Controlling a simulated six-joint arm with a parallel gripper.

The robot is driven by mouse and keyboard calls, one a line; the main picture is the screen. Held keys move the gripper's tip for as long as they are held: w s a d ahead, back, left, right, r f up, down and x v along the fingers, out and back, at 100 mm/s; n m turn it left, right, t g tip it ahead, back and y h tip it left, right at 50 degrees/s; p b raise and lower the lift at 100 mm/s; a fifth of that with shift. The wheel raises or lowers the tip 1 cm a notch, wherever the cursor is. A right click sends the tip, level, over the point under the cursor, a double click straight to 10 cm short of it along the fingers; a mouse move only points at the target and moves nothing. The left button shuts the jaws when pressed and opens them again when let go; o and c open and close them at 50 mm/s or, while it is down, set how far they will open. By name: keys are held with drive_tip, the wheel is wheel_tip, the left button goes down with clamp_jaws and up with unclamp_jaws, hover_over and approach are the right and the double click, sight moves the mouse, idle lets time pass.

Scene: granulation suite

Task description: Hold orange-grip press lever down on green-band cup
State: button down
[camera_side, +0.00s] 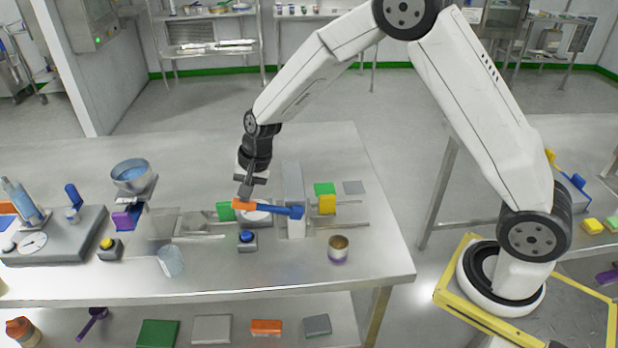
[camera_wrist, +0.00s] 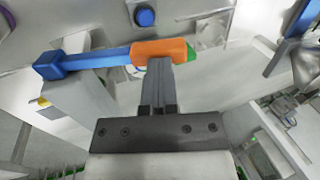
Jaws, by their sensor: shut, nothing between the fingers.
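The press lever (camera_side: 277,208) is a blue bar on a pale grey post (camera_side: 292,225), and it lies close to level. Its orange grip (camera_side: 243,204) is at the left end; the grip also shows in the wrist view (camera_wrist: 150,48). My gripper (camera_side: 246,193) is shut and empty, pointing down with its fingertips at the top of the orange grip; its tips also meet the grip's edge in the wrist view (camera_wrist: 159,64). Contact looks likely but is hard to confirm. A pale round item (camera_side: 257,216) sits beneath the lever, mostly hidden; I cannot make out a green band on it.
A green block (camera_side: 224,211) is beside the grip. A blue-button box (camera_side: 247,241) stands in front, and a purple-marked cup (camera_side: 338,249) is at the right.

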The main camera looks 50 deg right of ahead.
sight(240, 207)
drive_tip(key=shift+w+a+f+g+h, duration=0.2)
drive_tip(key=shift+f+g+h, duration=0.1)
drive_tip(key=shift+f, duration=0.15)
drive_tip(key=shift+w+a+f+g+h, duration=0.1)
drive_tip(key=shift+a+f+g+h, duration=0.1)
drive_tip(key=shift+f+g+h, duration=0.15)
drive_tip(key=shift+w+a+f+g+h, duration=0.15)
drive_tip(key=shift+f+g+h, duration=0.3)
drive_tip(key=shift+f, duration=0.3)
drive_tip(key=shift+w+a+f+g+h, duration=0.15)
drive_tip(key=shift+f+g+h, duration=0.25)
drive_tip(key=shift+f, duration=1.05)
drive_tip(key=shift+s+f, duration=0.1)
idle(0.9)
wheel_tip(240, 207, up, 15)
drive_tip(key=w+a, duration=0.1)
drive_tip(key=w, duration=0.1)
drive_tip(key=shift+a+f, duration=0.15)
drive_tip(key=shift+a, duration=0.15)
drive_tip(key=shift+s+d, duration=0.1)
idle(0.4)
drive_tip(key=s+d+f+n+t, duration=0.1)
drive_tip(key=s+d+n, duration=0.3)
drive_tip(key=s, duration=0.8)
drive_tip(key=s+d+f+n+t, duration=0.2)
drive_tip(key=s+d+n, duration=0.3)
drive_tip(key=s, duration=0.7)
drive_tip(key=shift+s+d+f+y, duration=0.3)
drive_tip(key=shift+s+d+f, duration=0.15)
drive_tip(key=shift+d, duration=0.4)
